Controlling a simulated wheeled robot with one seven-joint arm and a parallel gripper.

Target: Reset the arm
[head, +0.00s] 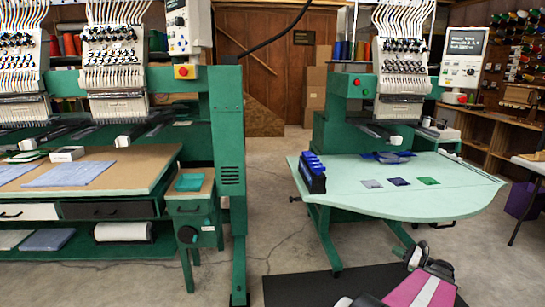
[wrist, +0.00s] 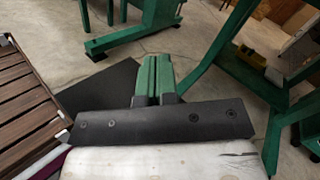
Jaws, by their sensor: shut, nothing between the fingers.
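My gripper (wrist: 153,64) shows in the wrist view, with its two green fingers side by side and touching, beyond a dark bar with bolts. It is shut and holds nothing. It points over the concrete floor and a black mat (wrist: 100,87), apart from the green machine legs. In the head view, parts of my own arm show at the bottom right, in front of the table; I cannot make out the fingers there.
A pale green table (head: 450,196) with a blue rack (head: 313,172) and small fabric patches stands right of centre. Green embroidery machines (head: 228,130) stand left. The mat (head: 318,289) lies in front. Open floor (head: 280,210) runs between the machines. Cardboard boxes (head: 316,85) stand behind.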

